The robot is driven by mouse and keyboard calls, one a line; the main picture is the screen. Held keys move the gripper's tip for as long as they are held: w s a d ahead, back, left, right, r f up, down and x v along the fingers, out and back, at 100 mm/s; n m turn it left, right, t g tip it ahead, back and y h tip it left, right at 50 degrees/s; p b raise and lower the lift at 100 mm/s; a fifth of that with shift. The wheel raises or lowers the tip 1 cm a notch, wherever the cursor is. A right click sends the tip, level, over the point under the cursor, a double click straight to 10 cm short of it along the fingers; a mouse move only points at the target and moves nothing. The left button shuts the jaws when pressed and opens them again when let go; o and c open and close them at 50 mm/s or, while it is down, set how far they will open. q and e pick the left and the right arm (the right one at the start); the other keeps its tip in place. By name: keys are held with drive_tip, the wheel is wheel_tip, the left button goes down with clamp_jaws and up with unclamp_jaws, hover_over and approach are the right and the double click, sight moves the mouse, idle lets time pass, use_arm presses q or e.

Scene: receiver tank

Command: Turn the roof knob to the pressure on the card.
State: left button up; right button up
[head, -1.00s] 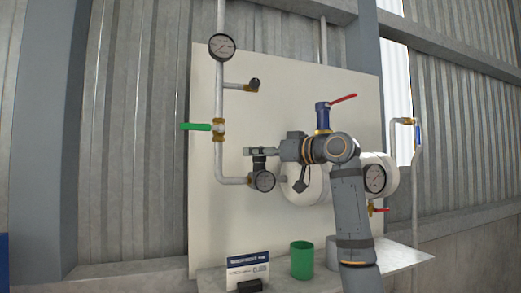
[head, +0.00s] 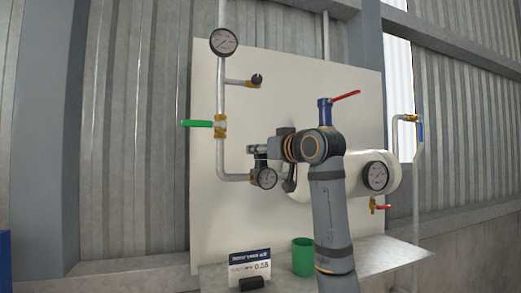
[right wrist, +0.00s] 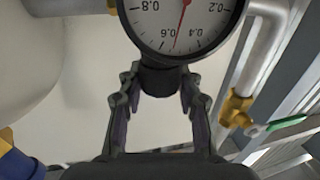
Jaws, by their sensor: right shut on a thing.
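The dark roof knob (right wrist: 160,80) sits on the regulator beside its small gauge (head: 266,178). My right gripper (head: 258,150) reaches it from the right, and its two fingers are shut on the knob's sides in the right wrist view. The gauge face (right wrist: 185,15) appears upside down there, its top cut off, with the red needle between 0.4 and 0.6, about 0.5. The white card (head: 249,266) stands on the shelf; its number looks like 0.55, but the print is small. My left gripper is out of view.
A green cup (head: 303,257) stands on the shelf (head: 385,258). A green-handled valve (head: 199,124) and a gauge (head: 223,41) are on the left pipe. The white tank (head: 343,182), with a blue valve (head: 324,112) above, lies behind my right arm.

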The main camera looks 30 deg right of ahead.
drive_tip(key=shift+m+h, duration=0.4)
drive_tip(key=shift+h, duration=0.2)
drive_tip(key=o, duration=1.1)
drive_tip(key=shift+o, duration=0.3)
drive_tip(key=shift+s, duration=0.15)
drive_tip(key=s+a, duration=0.1)
drive_tip(key=s, duration=1.1)
drive_tip(key=shift+w, duration=0.1)
